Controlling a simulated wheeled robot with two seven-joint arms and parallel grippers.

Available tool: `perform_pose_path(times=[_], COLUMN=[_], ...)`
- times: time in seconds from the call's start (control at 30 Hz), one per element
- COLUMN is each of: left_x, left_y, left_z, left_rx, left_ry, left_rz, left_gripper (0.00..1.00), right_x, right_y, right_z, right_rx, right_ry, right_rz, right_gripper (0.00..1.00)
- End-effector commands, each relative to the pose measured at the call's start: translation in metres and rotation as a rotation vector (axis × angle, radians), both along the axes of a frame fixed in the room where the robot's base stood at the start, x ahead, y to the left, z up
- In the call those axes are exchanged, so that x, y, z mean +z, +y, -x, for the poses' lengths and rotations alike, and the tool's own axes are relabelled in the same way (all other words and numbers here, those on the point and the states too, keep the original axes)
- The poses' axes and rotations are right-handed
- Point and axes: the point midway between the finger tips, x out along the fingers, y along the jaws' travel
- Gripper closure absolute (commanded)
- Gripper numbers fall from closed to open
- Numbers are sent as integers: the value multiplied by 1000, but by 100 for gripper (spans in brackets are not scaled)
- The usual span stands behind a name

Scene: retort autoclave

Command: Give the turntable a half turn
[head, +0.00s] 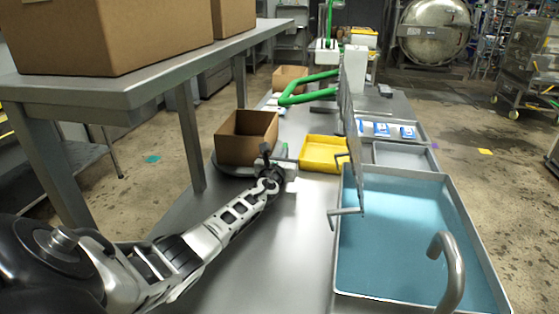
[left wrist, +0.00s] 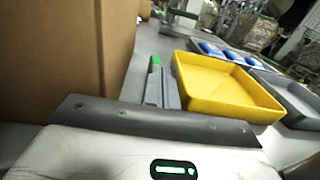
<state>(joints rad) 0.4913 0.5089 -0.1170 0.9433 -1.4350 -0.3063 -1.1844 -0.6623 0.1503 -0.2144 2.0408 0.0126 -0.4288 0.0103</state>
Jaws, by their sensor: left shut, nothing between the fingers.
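The turntable (head: 234,171) is a grey disc on the metal table, mostly hidden under an open cardboard box (head: 246,150) in the head view. Only its near rim shows. My left gripper (head: 284,152) is shut and empty, at the right side of the box. In the left wrist view the closed green-tipped fingers (left wrist: 155,72) point forward, with the box wall (left wrist: 62,62) close on their left. Whether the fingers touch the box or the disc I cannot tell. My right gripper is not in view.
A yellow tray (head: 322,154) lies right of my left gripper, also in the left wrist view (left wrist: 225,92). Right of it are an upright metal panel (head: 352,105) with handles and a blue-bottomed basin (head: 400,230). A shelf with large boxes (head: 110,35) stands at left. Bare table lies in front.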

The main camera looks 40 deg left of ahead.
Motion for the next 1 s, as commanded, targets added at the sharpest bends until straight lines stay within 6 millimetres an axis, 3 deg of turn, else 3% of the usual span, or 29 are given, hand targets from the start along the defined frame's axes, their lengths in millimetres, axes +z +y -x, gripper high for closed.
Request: perform_pose_path(times=[0.27, 0.6, 0.8, 1.0], left_x=[5, 0, 0, 0], left_y=[-33, -74, -86, -88], left_z=[15, 77, 95, 98], left_rx=[-20, -18, -17, -16], left_ry=[3, 2, 0, 0], left_rz=[3, 2, 1, 1], left_gripper=[100, 100, 100, 100], right_x=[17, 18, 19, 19], right_y=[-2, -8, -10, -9], right_z=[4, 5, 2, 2], right_rx=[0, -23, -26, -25], right_ry=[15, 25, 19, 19], right_rz=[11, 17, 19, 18], right_gripper=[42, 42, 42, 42])
